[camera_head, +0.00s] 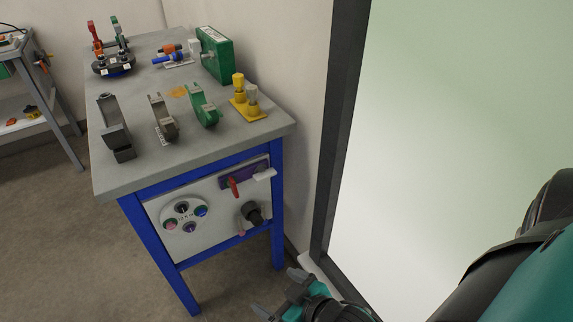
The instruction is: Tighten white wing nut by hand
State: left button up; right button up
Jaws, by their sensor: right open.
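No wing nut can be made out for sure. A small white handle-like part (265,174) sticks out at the right end of a purple bracket on the cart's front panel; I cannot tell whether it is the white wing nut. A red lever (233,186) hangs from the same bracket, to its left. My right gripper (279,293) is at the bottom, low in front of the cart's right leg. It is open and empty, apart from the panel. My left gripper is out of view.
The blue-framed cart has a grey top (226,133) holding clamps, a green box (214,55) and a yellow block with two knobs (244,103). A dark-framed pale panel (440,130) stands close on the right. A second cart (44,95) is far left, with open floor between.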

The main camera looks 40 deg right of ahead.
aim_at(261, 173)
jog(key=z, duration=0.95)
jog(key=i+j+u, duration=0.2)
jog(key=i+j, duration=0.25)
